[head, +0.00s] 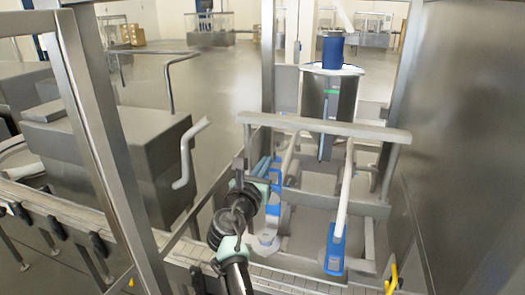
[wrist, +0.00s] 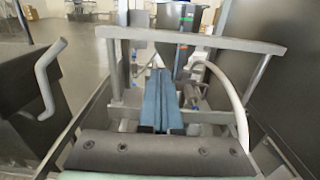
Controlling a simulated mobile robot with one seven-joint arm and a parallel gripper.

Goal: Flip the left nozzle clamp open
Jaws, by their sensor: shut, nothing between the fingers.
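Two white pipes run down below a steel crossbar. The left pipe (head: 291,153) has blue parts (head: 275,178) beside it, just right of my gripper. The right pipe (head: 344,190) ends at a blue fitting (head: 335,248). I cannot clearly tell which part is the left nozzle clamp; my arm and gripper partly cover that area. My gripper (head: 263,164) is shut and empty, its blue fingers together. In the wrist view the fingers (wrist: 161,82) point forward, toward the area under the crossbar. Whether they touch anything there is unclear.
The steel crossbar (head: 322,127) spans above the pipes, in front of a hopper (head: 331,95) with a blue top. A steel post (head: 100,140) stands left of my arm. A bent grey handle (head: 187,155) hangs at left. A conveyor (head: 75,215) runs along the lower left.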

